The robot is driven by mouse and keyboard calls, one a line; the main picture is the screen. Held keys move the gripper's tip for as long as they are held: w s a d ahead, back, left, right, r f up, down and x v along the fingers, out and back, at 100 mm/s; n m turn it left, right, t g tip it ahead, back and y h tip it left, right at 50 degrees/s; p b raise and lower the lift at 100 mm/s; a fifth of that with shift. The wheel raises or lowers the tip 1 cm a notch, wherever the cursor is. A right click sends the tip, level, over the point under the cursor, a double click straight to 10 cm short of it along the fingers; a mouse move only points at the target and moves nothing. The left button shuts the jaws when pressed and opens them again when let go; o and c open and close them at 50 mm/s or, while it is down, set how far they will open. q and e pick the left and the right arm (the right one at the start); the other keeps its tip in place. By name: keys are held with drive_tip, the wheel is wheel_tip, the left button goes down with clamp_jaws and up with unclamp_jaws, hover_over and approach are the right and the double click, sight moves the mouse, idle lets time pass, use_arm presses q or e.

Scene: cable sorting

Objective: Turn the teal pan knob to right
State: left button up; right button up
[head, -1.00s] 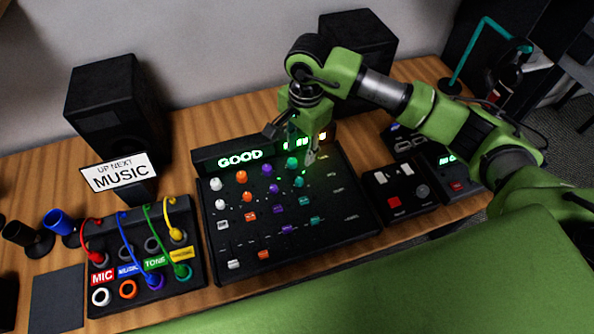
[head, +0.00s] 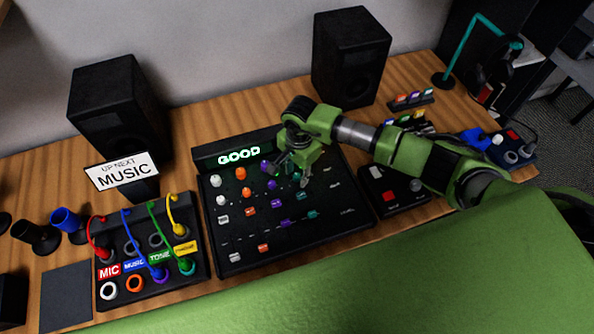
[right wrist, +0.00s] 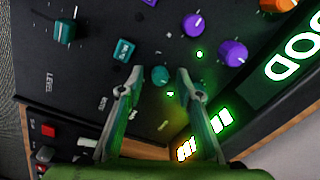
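The black mixer console (head: 240,258) lies on the table with columns of white, orange, purple and teal controls. My right gripper (head: 290,180) is over its upper right part, fingers pointing down. In the right wrist view, the small round teal pan knob (right wrist: 160,75) shows between the two open fingers of my gripper (right wrist: 156,84), with a gap on both sides. I cannot tell contact. The upper teal knob is hidden. A square teal button (right wrist: 123,50) and a teal fader (right wrist: 65,30) lie further left. My left gripper is not in view.
Purple knobs (right wrist: 232,52) are close beside the fingers. The lit GOOD display (head: 239,156) stands along the console's back. A patch box (head: 187,285) with coloured cables is at left, a small button box (head: 395,207) at right, and two black speakers (head: 350,55) behind.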

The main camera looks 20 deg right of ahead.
clamp_jaws()
drive_tip(key=shift+m, duration=0.3)
drive_tip(key=shift+f+m+b, duration=0.15)
drive_tip(key=shift+m+b, duration=0.95)
drive_tip(key=shift+m, duration=0.1)
drive_tip(key=m+b, duration=0.2)
drive_tip(key=m, duration=0.1)
drive_tip(key=shift+m, duration=0.3)
drive_tip(key=m+b, duration=0.3)
drive_tip(key=m, duration=0.3)
drive_tip(key=shift+h, duration=0.3)
drive_tip(key=m+b, duration=0.1)
drive_tip(key=m, duration=0.4)
drive_tip(key=shift+a+b, duration=0.1)
drive_tip(key=shift+b, duration=0.3)
drive_tip(key=shift+m, duration=0.3)
